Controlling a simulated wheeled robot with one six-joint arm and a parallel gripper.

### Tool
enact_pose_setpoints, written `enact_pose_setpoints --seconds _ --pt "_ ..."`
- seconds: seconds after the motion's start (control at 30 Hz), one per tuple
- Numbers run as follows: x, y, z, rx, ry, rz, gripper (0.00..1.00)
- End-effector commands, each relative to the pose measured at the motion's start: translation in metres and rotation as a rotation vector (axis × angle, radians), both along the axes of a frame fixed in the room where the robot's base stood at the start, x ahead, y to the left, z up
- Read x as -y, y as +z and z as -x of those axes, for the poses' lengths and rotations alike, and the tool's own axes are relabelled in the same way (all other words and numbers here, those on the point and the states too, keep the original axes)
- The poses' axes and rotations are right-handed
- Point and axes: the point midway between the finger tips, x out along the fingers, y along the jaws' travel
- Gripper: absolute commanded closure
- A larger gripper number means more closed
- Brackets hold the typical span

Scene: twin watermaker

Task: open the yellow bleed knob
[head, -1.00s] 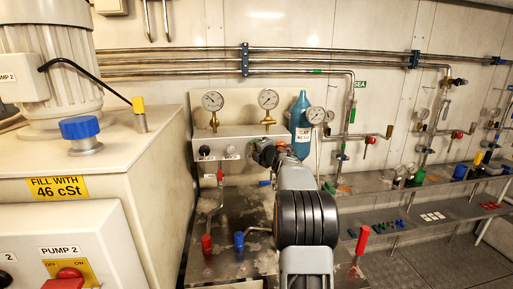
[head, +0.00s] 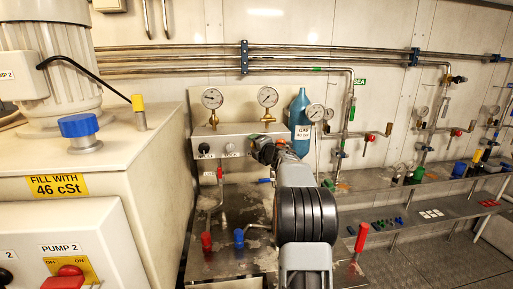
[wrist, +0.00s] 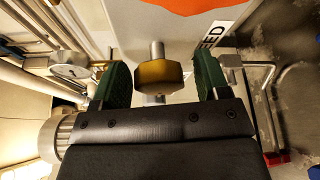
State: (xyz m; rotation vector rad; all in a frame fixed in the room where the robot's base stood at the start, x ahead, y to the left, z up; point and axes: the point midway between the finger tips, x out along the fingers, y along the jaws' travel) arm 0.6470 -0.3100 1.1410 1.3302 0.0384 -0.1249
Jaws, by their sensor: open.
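The yellow bleed knob (wrist: 160,76) is a faceted, dull yellow-brown knob on a metal stem in the wrist view. It stands between the two green-padded fingers of my gripper (wrist: 161,82), with a visible gap on each side. My gripper is open and not closed on it. In the head view my gripper (head: 262,149) is at the front of the white gauge panel (head: 240,131). There the knob is hidden behind my gripper and arm. A label ending in "EED" (wrist: 213,35) shows beside the knob.
Two gauges (head: 267,97) stand on top of the panel, with a blue bottle (head: 300,122) to the right. Black and white knobs (head: 204,148) are left of my gripper. Red (head: 207,241) and blue (head: 239,238) handles stand below. A bent metal pipe (wrist: 268,95) is right of the fingers.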

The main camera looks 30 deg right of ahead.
Motion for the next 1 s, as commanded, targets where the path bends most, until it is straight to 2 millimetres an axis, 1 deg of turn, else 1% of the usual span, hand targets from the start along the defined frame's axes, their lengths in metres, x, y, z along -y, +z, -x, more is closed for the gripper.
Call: enact_pose_setpoints --seconds 0.13,0.23,0.5,0.7,0.83,1.0 --pt "0.0 0.001 0.008 0.001 -0.002 0.001 0.31" --pt "-0.001 0.002 0.021 0.001 -0.002 0.001 0.31" --pt "-0.005 0.008 0.077 0.003 -0.002 0.001 0.31" --pt "-0.007 0.011 0.111 0.001 -0.003 0.001 0.31" --pt "-0.008 0.012 0.126 0.0 -0.002 0.0 0.31" --pt "-0.01 0.013 0.135 0.0 0.0 0.0 0.31"
